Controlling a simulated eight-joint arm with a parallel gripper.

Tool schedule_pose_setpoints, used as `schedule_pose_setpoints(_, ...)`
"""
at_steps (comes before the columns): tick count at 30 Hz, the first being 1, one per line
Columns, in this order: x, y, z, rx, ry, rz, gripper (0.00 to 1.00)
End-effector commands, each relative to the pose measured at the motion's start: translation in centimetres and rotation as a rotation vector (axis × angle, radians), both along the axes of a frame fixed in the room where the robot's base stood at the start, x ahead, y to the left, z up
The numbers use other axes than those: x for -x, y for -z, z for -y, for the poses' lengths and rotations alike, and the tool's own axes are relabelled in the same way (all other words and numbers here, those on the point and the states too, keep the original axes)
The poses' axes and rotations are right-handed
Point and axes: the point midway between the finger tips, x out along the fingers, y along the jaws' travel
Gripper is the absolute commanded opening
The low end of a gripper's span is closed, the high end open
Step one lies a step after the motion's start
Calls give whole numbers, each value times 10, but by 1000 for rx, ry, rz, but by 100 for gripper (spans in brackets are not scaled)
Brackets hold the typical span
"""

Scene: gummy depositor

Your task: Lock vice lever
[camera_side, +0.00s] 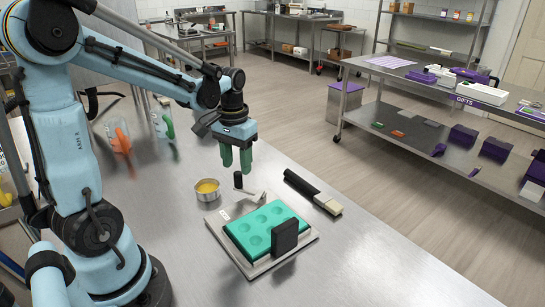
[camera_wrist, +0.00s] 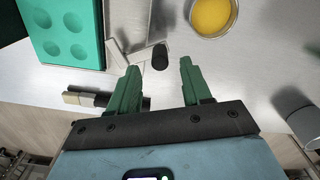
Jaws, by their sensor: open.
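The vice is a pale base plate (camera_side: 226,241) on the steel table, with a teal mould (camera_side: 262,231) on it and a black pad (camera_side: 285,237) at its front edge. The vice lever (camera_side: 251,193), a metal arm with an upright black knob (camera_side: 238,180), stands at the back edge of the plate. In the wrist view the knob (camera_wrist: 160,57) shows just beyond my fingertips, between their lines, and the mould (camera_wrist: 65,30) is at upper left. My gripper (camera_side: 236,166) is open and empty, fingers pointing down above the knob. I cannot tell whether they touch.
A metal cup of yellow liquid (camera_side: 207,190) stands left of the lever, also at the top of the wrist view (camera_wrist: 211,14). A black-handled brush (camera_side: 312,192) lies right of the vice. The table's front right is clear.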

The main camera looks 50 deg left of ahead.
Motion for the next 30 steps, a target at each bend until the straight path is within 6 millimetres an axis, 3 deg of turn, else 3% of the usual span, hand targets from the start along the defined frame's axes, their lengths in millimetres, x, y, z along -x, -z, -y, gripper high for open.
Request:
schedule_pose_setpoints(9, 0, 36, 0, 0, 0, 0, 49)
schedule_pose_setpoints(23, 0, 44, 0, 0, 0, 0, 49)
schedule_pose_setpoints(30, 0, 44, 0, 0, 0, 0, 13)
